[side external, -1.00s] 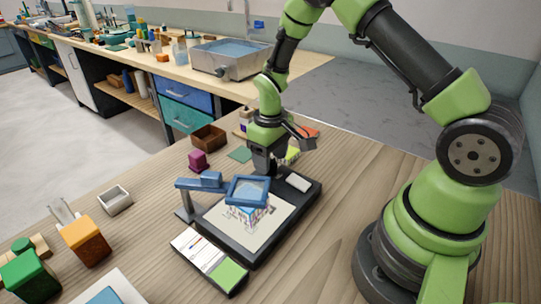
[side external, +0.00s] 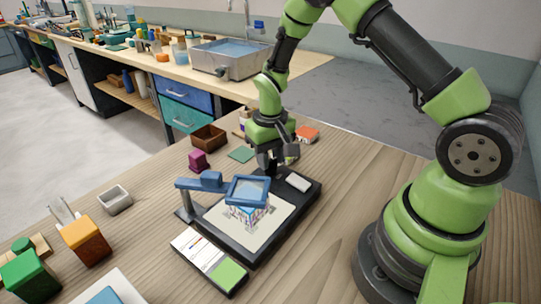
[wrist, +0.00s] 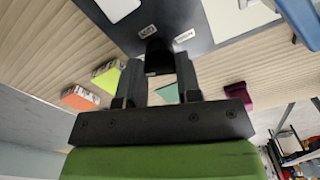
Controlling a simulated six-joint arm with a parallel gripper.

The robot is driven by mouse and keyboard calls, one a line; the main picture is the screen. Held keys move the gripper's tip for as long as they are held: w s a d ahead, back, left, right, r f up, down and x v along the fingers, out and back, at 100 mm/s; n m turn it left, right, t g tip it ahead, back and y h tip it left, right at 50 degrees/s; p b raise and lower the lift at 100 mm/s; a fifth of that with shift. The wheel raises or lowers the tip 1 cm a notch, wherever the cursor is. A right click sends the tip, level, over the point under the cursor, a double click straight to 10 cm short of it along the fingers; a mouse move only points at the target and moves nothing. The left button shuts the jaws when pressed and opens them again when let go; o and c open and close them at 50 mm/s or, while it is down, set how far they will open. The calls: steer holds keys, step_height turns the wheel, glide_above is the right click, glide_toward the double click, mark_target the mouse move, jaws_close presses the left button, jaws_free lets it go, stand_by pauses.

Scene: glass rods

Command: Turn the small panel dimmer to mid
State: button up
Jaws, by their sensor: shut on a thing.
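The small light panel is a dark, flat base (side external: 259,250) with a white lit sheet on the bench. Its dimmer is a small black knob (wrist: 157,48) at the panel's far edge, between two small white labels (wrist: 184,36) in the wrist view. My gripper (wrist: 160,68) points down with its fingers on either side of the knob, shut on it. In the side view my gripper (side external: 268,167) covers the knob. The knob's pointer is not visible, so its setting cannot be read.
A blue-framed magnifier (side external: 247,190) on an arm stands over the sheet, close to my gripper. A white block (side external: 298,182) lies on the panel's right corner. A brown box (side external: 208,137), magenta block (side external: 198,160) and orange block (side external: 307,134) stand beyond the panel.

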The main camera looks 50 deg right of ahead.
mark_target(271, 160)
steer(key=m, duration=1.3)
steer(key=shift+m, duration=0.4)
stand_by(0.3)
steer(key=o, duration=0.9)
step_height(271, 160, up, 10)
steer(key=shift+r, duration=0.1)
